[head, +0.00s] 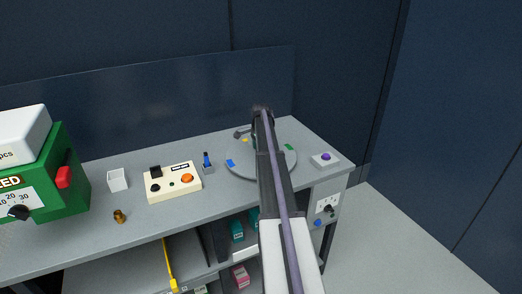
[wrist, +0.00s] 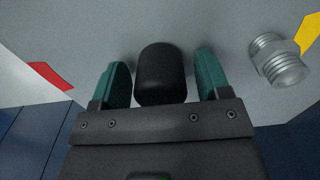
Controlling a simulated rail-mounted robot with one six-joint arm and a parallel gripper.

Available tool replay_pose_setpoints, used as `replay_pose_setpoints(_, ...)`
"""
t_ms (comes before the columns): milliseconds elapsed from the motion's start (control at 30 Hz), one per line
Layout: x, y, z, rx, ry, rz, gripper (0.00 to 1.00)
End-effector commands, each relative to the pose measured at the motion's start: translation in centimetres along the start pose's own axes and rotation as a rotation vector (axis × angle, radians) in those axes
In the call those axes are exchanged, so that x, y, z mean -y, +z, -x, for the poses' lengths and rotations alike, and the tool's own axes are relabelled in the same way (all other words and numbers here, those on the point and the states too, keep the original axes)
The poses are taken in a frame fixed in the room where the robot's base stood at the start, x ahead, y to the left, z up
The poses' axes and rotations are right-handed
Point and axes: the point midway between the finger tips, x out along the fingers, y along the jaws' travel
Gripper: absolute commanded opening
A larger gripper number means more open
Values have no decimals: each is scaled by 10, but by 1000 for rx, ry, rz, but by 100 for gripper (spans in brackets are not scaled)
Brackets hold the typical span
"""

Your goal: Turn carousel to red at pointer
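The carousel (head: 236,172) is a round grey disc on the right part of the bench, partly hidden by my arm. A blue patch (head: 230,163), a yellow patch (head: 245,140) and a green patch (head: 288,147) show on it. The red patch (wrist: 50,76) shows at left in the wrist view, with a yellow patch (wrist: 308,33) at upper right. My gripper (wrist: 160,70) is open, its teal fingers on either side of a black rounded post (wrist: 160,84), with narrow gaps on both sides. I cannot make out the pointer.
A purple-button box (head: 325,160) sits right of the carousel. A back panel (head: 150,95) rises behind.

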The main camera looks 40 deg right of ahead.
Motion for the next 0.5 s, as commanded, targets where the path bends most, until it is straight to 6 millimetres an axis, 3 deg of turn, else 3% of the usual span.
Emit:
replay_pose_setpoints(267,0,0,4,0,0,1,70)
replay_pose_setpoints(367,0,0,18,0,0,1,70)
replay_pose_setpoints(500,0,0,50,0,0,1,70)
